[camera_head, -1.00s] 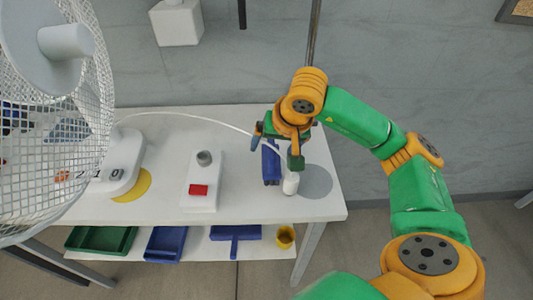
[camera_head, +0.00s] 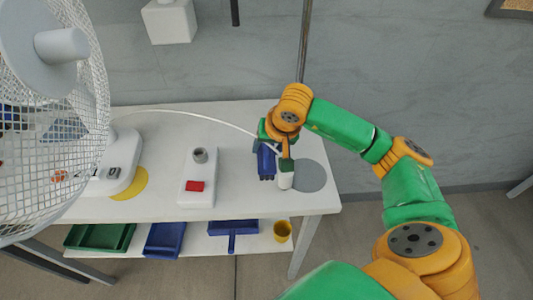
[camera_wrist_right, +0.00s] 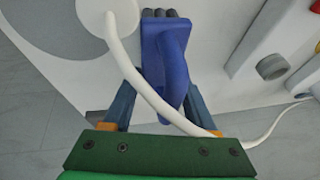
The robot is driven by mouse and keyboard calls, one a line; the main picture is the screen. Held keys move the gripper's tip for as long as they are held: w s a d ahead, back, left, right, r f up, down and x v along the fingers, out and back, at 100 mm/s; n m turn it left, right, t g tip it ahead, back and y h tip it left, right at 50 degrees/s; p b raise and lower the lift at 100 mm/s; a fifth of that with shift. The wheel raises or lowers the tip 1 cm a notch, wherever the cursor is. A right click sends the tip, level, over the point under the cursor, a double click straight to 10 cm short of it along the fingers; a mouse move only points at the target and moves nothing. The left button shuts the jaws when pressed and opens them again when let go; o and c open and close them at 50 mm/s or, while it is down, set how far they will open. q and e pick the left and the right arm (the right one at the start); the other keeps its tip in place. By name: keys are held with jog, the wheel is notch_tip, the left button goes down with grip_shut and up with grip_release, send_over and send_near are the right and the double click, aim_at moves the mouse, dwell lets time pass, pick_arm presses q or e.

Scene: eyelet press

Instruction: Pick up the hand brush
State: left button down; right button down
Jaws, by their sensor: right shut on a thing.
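The blue hand brush (camera_head: 266,162) with dark bristles is at the right part of the white table, beside a white cylinder. In the right wrist view the brush (camera_wrist_right: 167,50) lies between the two fingers, with its handle toward the palm. My right gripper (camera_head: 268,140) is shut on the brush's handle. In the wrist view the gripper (camera_wrist_right: 160,105) is partly crossed by a white cable, which hides some of the handle. I cannot tell whether the brush is clear of the tabletop. My left gripper is not in view.
A white cylinder (camera_head: 285,181) stands close to the brush, with a white cable (camera_head: 205,118) running above it. A white device with a red button (camera_head: 194,186) is to the left. A caged fan (camera_head: 70,110) fills the left. Trays and a yellow cup (camera_head: 283,231) sit on the lower shelf.

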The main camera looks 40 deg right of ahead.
aim_at(267, 149)
jog(key=shift+r, duration=0.1)
jog(key=shift+w+r, duration=0.1)
jog(key=shift+r, duration=0.15)
jog(key=r, duration=0.2)
jog(key=r+b, duration=0.1)
jog(key=shift+s+a+r, duration=0.15)
jog(key=shift+s+a, duration=0.05)
jog(key=shift+s, duration=0.05)
jog(key=s+r, duration=0.1)
jog(key=a+r, duration=0.1)
jog(key=s+a+r, duration=0.1)
jog(key=r, duration=0.1)
jog(key=shift+s, duration=0.35)
jog(key=s+a+r+p, duration=0.2)
jog(key=s+a+r, duration=0.3)
jog(key=s, duration=0.3)
jog(key=shift+s+a, duration=0.15)
jog(key=shift+a, duration=0.25)
